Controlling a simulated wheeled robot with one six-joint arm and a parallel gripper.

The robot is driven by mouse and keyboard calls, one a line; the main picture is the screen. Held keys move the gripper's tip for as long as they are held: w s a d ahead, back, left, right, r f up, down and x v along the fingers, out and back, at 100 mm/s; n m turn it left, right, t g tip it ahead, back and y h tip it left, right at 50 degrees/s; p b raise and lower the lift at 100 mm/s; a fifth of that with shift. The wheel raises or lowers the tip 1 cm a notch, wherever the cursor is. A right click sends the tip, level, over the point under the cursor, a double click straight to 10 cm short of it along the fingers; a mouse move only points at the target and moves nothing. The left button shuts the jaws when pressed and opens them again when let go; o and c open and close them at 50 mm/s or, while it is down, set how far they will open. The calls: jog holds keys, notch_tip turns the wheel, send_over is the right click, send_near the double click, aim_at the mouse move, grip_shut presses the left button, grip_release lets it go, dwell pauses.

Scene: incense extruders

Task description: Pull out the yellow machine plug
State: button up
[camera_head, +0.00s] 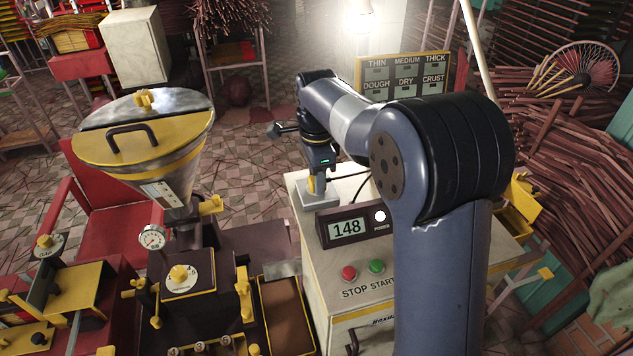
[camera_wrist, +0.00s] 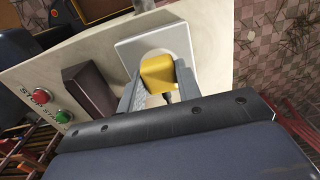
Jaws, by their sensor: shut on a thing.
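The yellow plug (camera_wrist: 158,73) is in the wrist view, at the round recess of a pale grey square socket (camera_wrist: 181,42). My gripper (camera_wrist: 158,80) is shut on the plug, with one grey finger on each side of it. A dark cord runs from the plug's near end between the fingers. In the head view my gripper (camera_head: 314,184) points down at the socket (camera_head: 318,197) on the white machine cabinet's top, and a bit of the yellow plug (camera_head: 311,186) shows there. I cannot tell how deep the plug sits in the socket.
Beside the socket stands a display box (camera_head: 347,227) reading 148. A yellow and steel hopper (camera_head: 150,150) stands to the left. A black cable (camera_head: 347,178) runs behind my gripper.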

grip_shut()
jog(key=shift+r, duration=0.1)
jog(key=shift+r+p, duration=2.9)
jog(key=shift+r, duration=0.05)
